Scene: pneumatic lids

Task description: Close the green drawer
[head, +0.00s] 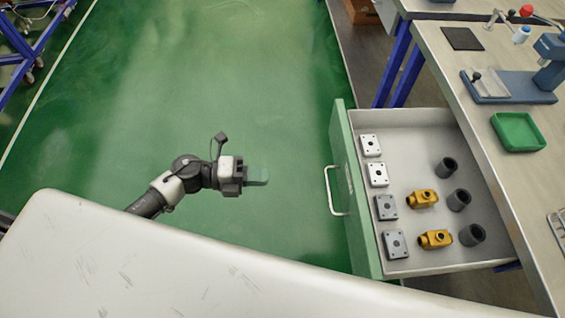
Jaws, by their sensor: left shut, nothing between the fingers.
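The green drawer (352,205) is pulled out from under the workbench at the right. Its green front faces left and carries a white bar handle (331,190). Inside lie several square plates, two yellow fittings (435,239) and dark cylinders (459,199). My left gripper (262,176) is shut and empty over the green floor, left of the handle and apart from it. Its fingers point right, toward the drawer front. My right gripper is not in view.
The workbench (455,62) holds a green tray (518,131), a blue press (510,86) and a dark mat (461,38). Blue bench legs stand behind the drawer. A blue rack (30,45) is at the far left. The floor between gripper and drawer is clear.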

